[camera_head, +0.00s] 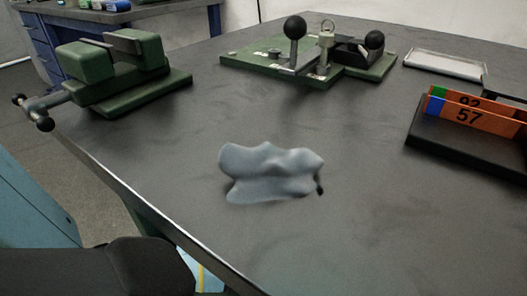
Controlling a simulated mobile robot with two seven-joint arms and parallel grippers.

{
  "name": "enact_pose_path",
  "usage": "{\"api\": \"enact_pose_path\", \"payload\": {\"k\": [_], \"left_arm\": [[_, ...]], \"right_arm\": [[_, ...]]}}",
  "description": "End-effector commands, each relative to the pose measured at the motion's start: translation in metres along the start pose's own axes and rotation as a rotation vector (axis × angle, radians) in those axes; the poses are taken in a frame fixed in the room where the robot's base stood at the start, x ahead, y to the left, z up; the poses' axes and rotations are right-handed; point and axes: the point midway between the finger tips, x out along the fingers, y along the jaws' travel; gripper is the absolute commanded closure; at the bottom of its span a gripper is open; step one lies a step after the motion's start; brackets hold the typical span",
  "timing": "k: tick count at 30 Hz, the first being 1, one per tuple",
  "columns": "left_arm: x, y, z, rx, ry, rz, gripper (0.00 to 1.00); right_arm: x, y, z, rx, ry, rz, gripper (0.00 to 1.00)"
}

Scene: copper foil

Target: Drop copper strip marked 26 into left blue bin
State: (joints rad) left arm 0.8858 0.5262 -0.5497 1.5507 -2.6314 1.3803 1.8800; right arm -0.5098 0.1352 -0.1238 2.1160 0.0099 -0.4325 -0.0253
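Orange copper-coloured strips stand in a black holder (470,146) at the right edge of the table. The front strip (482,119) reads 57 and has a blue end. The strip behind it (455,97) reads 92, partly covered, and has a green end. No strip marked 26 can be read. A light blue box-like thing (32,212) is at the lower left, beside the table and cut off by the frame; I cannot tell whether it is the left blue bin. A black part of my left arm shows at the bottom left. Neither gripper is in view.
A crumpled grey-blue cloth (268,172) lies mid-table. A green vise (125,72) stands at the left edge. A green fixture with black knobs (308,60) is at the back, and a pale tray (444,65) at the back right. The front right table is clear.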

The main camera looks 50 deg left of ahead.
Motion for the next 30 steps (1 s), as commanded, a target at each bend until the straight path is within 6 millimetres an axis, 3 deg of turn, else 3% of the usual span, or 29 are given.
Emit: {"api": "enact_pose_path", "payload": {"k": [11, 17, 30], "left_arm": [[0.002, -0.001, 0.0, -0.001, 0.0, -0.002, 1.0], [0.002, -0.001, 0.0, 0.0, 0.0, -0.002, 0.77], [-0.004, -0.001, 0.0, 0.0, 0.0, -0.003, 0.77]], "right_arm": [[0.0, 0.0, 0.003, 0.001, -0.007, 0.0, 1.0], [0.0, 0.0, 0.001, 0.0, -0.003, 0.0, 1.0], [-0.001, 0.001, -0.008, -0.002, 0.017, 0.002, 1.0]]}}
